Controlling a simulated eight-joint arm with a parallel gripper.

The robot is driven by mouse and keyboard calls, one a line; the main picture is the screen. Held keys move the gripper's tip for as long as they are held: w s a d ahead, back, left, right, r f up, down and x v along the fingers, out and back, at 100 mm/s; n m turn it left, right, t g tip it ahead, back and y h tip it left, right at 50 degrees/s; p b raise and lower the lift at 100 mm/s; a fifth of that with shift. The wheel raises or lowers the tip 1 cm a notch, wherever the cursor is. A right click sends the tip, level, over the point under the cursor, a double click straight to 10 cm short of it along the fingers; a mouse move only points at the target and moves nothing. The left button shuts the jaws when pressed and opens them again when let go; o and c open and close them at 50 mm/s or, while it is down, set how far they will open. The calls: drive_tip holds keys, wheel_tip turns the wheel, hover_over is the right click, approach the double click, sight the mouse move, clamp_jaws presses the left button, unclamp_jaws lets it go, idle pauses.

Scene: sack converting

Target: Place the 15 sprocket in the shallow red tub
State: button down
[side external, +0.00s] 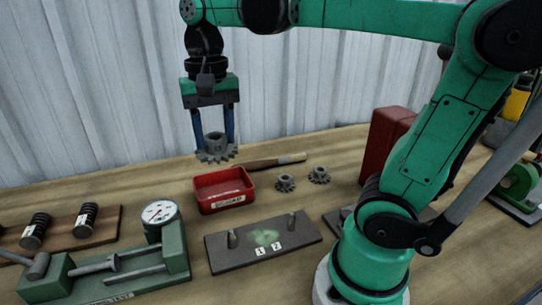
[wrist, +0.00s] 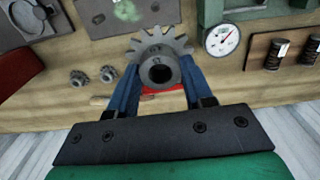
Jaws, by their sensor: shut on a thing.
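My gripper (side external: 214,133) is shut on a large grey sprocket (side external: 216,154) and holds it in the air. The sprocket also shows in the wrist view (wrist: 160,62), between the blue fingers, its bore facing the camera; no number can be read on it. The shallow red tub (side external: 222,190) stands on the bench below and slightly right of the sprocket in the side view. It looks empty, with a label on its front. In the wrist view the tub (wrist: 163,92) is mostly hidden behind the sprocket and fingers.
Two smaller sprockets (side external: 285,183) (side external: 319,175) lie right of the tub, by a wooden-handled tool (side external: 270,161). A dark plate with two pegs (side external: 263,241) lies in front. A green test fixture with a dial gauge (side external: 160,213) stands left. A red box (side external: 386,142) stands behind my arm.

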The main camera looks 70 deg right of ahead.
hover_over(222, 181)
drive_tip(key=s+a, duration=0.3)
drive_tip(key=a, duration=0.1)
wheel_tip(222, 181, down, 20)
drive_tip(key=shift+d+r, duration=0.15)
drive_tip(key=shift+r, duration=0.1)
drive_tip(key=shift+f, duration=0.1)
drive_tip(key=shift+c, duration=1.7)
unclamp_jaws()
